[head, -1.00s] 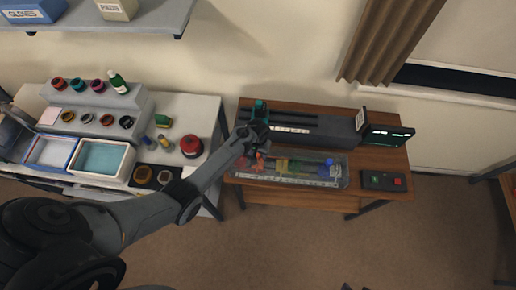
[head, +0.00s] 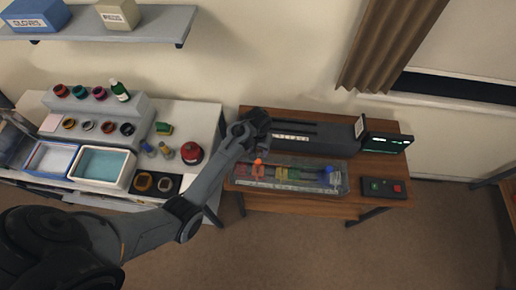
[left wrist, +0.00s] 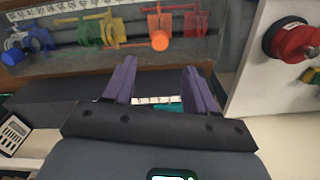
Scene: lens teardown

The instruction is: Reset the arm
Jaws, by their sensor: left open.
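My left arm reaches in from the left, and its end (head: 258,119) is over the left end of the long dark bench instrument (head: 312,138) on the wooden table. The fingers are hard to make out in the head view. In the left wrist view my left gripper (left wrist: 161,86) has two purple fingers spread apart with nothing between them. A teal part (left wrist: 168,107) and a white scale strip show behind the gripper's base. My right gripper is in neither view.
A clear tray (head: 335,190) of coloured lens parts lies in front of the instrument. A control box (head: 384,188) with green and red buttons is at the right. The white table (head: 205,118) at left holds bins, rings, bottles and a red round object (head: 192,152).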

